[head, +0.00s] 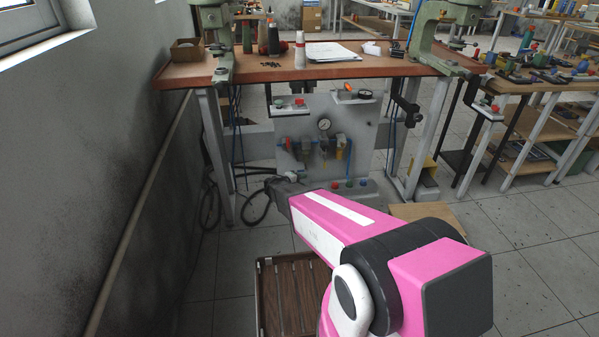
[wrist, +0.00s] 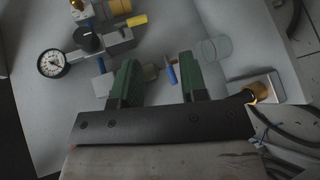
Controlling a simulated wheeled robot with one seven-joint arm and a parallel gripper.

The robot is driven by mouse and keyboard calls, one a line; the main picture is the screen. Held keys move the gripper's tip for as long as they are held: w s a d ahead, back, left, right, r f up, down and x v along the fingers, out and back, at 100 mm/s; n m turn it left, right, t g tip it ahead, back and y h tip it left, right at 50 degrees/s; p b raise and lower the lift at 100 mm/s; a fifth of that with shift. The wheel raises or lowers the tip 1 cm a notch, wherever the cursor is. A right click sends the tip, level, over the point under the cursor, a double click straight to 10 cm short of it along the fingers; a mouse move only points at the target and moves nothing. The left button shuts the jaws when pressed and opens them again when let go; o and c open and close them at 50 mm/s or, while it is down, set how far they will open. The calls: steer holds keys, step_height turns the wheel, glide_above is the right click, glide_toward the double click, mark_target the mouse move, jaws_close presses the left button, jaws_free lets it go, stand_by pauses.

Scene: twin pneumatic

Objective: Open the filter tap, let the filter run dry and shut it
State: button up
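My gripper (wrist: 160,66) is open in the wrist view, its two green fingers apart and pointing at a grey panel (wrist: 235,22). A small blue lever (wrist: 171,74) shows between the fingers, nearer the right one; it looks like the filter tap, though I cannot be sure. A dull metal fitting (wrist: 150,72) lies beside it, close to the left finger. I cannot tell whether either finger touches them. A clear bowl (wrist: 215,48) is right of the fingers. In the head view my pink arm reaches to the panel (head: 357,117), and the fingertips are not clearly visible there.
A pressure gauge (wrist: 53,63) and a yellow handle (wrist: 137,20) are left of and above the fingers. A brass fitting (wrist: 255,93) with dark hoses is at right. A workbench (head: 270,71) overhangs the panel; a wooden slatted crate (head: 287,290) is on the floor.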

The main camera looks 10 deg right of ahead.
mark_target(301, 171)
steer(key=w+a+f+n+t, duration=0.3)
steer(key=w+a+t, duration=0.1)
steer(key=w+a, duration=0.15)
steer(key=x, duration=1)
steer(key=shift+d+f, duration=0.1)
steer(key=shift+d, duration=0.05)
steer(key=shift+c, duration=0.3)
steer(key=shift+f, duration=0.1)
jaws_close()
